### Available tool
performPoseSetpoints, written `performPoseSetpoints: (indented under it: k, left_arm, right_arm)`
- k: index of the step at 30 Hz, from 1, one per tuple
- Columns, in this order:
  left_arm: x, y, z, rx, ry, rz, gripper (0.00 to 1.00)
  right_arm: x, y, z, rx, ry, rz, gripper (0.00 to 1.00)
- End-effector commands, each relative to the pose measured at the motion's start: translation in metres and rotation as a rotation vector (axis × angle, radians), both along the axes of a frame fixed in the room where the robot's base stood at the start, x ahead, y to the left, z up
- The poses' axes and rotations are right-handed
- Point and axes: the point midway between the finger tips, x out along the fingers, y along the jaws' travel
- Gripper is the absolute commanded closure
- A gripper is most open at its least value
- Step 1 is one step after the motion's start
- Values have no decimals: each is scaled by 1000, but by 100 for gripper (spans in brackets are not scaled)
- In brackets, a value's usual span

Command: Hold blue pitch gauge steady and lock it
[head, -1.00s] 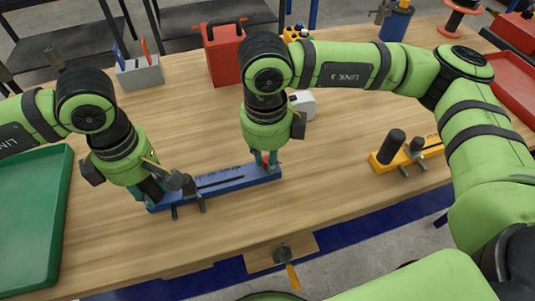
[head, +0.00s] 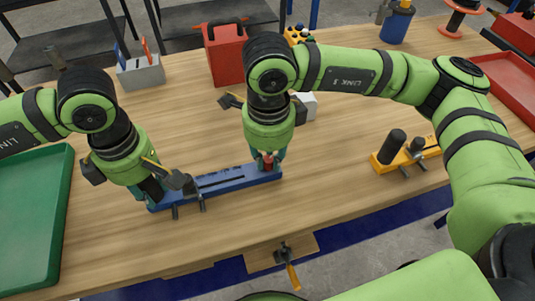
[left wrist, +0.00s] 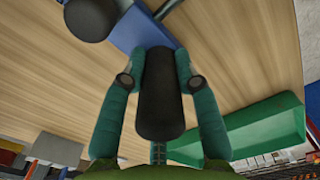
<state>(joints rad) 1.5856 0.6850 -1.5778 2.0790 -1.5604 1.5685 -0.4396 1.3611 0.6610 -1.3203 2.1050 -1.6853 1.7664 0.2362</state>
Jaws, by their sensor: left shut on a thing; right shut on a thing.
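The blue pitch gauge (head: 215,182) lies flat on the wooden bench, a long bar with a dark slot along its top. My left gripper (head: 152,192) is at its left end. In the left wrist view the left fingers are shut on a thick black handle (left wrist: 161,95), one finger on each side; part of the blue gauge (left wrist: 137,35) shows beyond it. My right gripper (head: 267,163) points down at the gauge's right end, shut on a small red knob (head: 268,162) that is mostly hidden between the fingers.
A yellow gauge (head: 393,161) with a black handle lies to the right. A green tray (head: 57,225) is at left, a red can (head: 226,60) and grey holder (head: 141,75) behind. A clamp (head: 285,257) sits at the front edge. Bench between the gauges is clear.

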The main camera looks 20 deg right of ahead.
Motion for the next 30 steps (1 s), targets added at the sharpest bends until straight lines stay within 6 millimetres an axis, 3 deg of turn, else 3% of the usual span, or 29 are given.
performPoseSetpoints:
  k: [18,30]
  left_arm:
    - [-4,-3,-3,-6,11,-8,100]
    - [-4,-3,-3,-6,11,-8,100]
  right_arm:
    - [0,2,0,10,-3,587,100]
    - [0,2,0,11,-4,883,100]
